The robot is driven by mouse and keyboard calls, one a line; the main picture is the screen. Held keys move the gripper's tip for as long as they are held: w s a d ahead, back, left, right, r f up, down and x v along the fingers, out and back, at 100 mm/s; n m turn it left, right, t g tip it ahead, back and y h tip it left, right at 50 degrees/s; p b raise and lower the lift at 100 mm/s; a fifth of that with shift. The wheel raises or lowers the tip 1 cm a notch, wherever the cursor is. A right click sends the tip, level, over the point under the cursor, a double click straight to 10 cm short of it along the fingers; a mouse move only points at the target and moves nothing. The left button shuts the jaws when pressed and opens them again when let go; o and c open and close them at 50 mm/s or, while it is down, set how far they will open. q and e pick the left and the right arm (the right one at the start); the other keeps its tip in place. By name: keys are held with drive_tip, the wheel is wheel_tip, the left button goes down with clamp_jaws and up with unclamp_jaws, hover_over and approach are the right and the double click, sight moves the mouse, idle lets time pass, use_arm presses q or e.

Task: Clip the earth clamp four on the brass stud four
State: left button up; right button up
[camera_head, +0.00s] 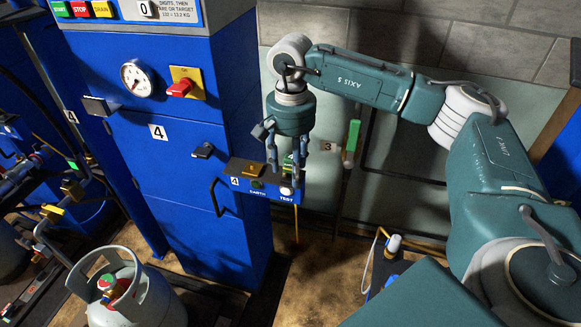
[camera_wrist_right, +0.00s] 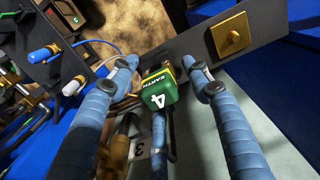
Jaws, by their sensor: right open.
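The earth clamp four (camera_wrist_right: 160,90) is green, with a white 4 and the word EARTH on it. In the wrist view it sits between the fingers of my right gripper (camera_wrist_right: 158,66), with gaps visible on both sides. In the head view my right gripper (camera_head: 282,178) points down, open, around the green clamp (camera_head: 288,161), which is partly hidden by the fingers. A square brass piece on a dark plate, apparently the brass stud four (camera_wrist_right: 231,36), shows right of the fingers; a brass piece (camera_head: 247,169) also shows left of the gripper in the head view. My left gripper is out of view.
A blue box (camera_head: 262,190) marked 4, EARTH and TEST projects from the tall blue cabinet (camera_head: 178,150). A green-handled part (camera_head: 351,140) hangs by a label 3 at the wall. A grey gas cylinder (camera_head: 130,295) stands at lower left.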

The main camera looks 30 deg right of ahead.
sight(290, 156)
idle(0.7)
clamp_jaws()
drive_tip(key=shift+r, duration=0.1)
drive_tip(key=shift+s+r+p, duration=0.1)
drive_tip(key=shift+r+p, duration=0.35)
drive_tip(key=shift+r, duration=0.3)
drive_tip(key=shift+r+p, duration=1.45)
drive_tip(key=shift+r, duration=0.75)
